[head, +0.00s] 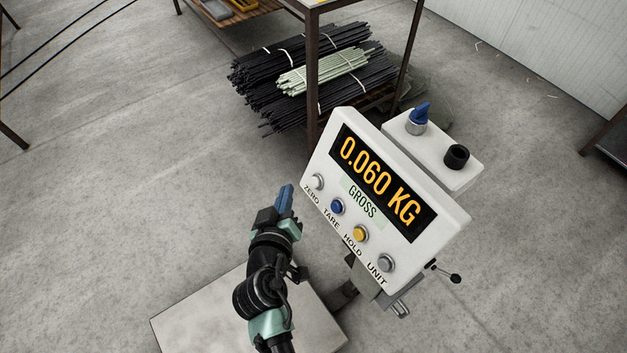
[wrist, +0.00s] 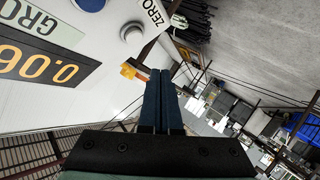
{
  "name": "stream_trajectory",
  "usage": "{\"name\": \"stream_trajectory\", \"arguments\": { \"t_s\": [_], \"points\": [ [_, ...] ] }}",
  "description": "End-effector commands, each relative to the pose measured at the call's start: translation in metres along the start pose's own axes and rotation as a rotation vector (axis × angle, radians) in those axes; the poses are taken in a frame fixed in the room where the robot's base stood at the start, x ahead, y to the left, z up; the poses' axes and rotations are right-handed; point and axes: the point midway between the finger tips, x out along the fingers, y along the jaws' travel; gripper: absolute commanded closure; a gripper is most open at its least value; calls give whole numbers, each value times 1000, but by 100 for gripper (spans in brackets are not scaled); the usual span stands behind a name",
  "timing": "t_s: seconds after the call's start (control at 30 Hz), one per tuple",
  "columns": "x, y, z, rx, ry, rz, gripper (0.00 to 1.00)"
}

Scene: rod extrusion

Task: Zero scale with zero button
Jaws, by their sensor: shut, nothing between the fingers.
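The scale's display box (head: 383,210) reads 0.060 KG, with GROSS below. The zero button (head: 318,181) is the grey-white one at the left end of the button row, above the ZERO label. In the wrist view the zero button (wrist: 132,34) shows above and left of my fingertips, with the ZERO label beside it. My gripper (head: 285,198) is shut and empty, just left of the zero button in the head view, and seems apart from it. In the wrist view my gripper's blue fingers (wrist: 161,75) are together. The scale platform (head: 190,325) lies below my arm with nothing visible on its bare part.
The blue tare (head: 337,206), yellow hold (head: 360,233) and grey unit (head: 386,263) buttons sit close along the row. A box with a blue knob (head: 421,113) and a black knob (head: 457,156) stands behind the display. Bundled rods (head: 285,90) lie under a table.

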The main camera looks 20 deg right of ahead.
Motion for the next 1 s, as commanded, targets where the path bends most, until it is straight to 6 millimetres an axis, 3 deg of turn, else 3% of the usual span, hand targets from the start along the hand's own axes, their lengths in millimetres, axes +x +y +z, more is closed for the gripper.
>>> {"name": "stream_trajectory", "arguments": {
  "t_s": [0.33, 1.0],
  "points": [
    [25, 18, 18, 1, 1, 0, 100],
    [28, 21, 20, 1, 1, 0, 100]
  ]
}}
